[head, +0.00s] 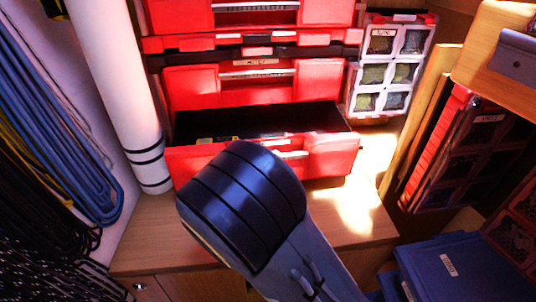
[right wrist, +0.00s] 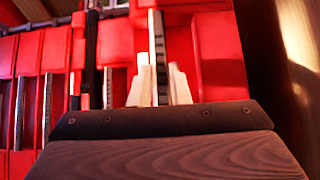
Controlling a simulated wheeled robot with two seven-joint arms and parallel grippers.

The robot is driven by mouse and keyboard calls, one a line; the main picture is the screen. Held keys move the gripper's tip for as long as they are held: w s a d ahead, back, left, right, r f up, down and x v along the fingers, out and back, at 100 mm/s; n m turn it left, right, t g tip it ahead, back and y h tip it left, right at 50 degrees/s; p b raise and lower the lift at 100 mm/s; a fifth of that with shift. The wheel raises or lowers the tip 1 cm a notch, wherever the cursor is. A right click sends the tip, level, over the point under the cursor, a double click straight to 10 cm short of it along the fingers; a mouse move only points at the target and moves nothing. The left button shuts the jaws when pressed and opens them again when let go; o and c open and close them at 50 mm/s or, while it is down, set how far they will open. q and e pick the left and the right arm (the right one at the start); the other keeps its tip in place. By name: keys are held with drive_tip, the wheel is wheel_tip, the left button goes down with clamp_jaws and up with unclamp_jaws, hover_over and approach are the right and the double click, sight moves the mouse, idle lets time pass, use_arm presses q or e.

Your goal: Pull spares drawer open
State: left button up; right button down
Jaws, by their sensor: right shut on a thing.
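The spares drawer (head: 335,157) is the lowest red drawer of the stack in the head view. It stands partly open, with its dark inside showing and a little yellow at its left. My right arm comes in from the bottom right and covers part of the drawer front. In the right wrist view my right gripper (right wrist: 160,85) is shut, its two pale fingers on either side of a grey handle bar (right wrist: 157,50) on the red front. The arm hides most of this grip in the head view. My left gripper is not in view.
More red drawers (head: 225,85) are stacked above, shut. A white roll (head: 115,80) stands at the left beside hanging blue coils (head: 50,120). A clear-lidded organiser case (head: 390,70) is at the right. Blue boxes (head: 450,265) lie at the bottom right. Wooden surface (head: 345,215) is bare in front.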

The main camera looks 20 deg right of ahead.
drive_tip(key=shift+w+a+r+t, duration=0.1)
drive_tip(key=shift+a+t, duration=0.2)
drive_tip(key=shift+a, duration=0.15)
drive_tip(key=c, duration=1.5)
unclamp_jaws()
drive_tip(key=shift+c, duration=0.2)
drive_tip(key=shift+o, duration=0.9)
drive_tip(key=shift+d, duration=0.1)
drive_tip(key=p+v, duration=0.2)
drive_tip(key=v, duration=0.6)
drive_tip(key=shift+r, duration=0.1)
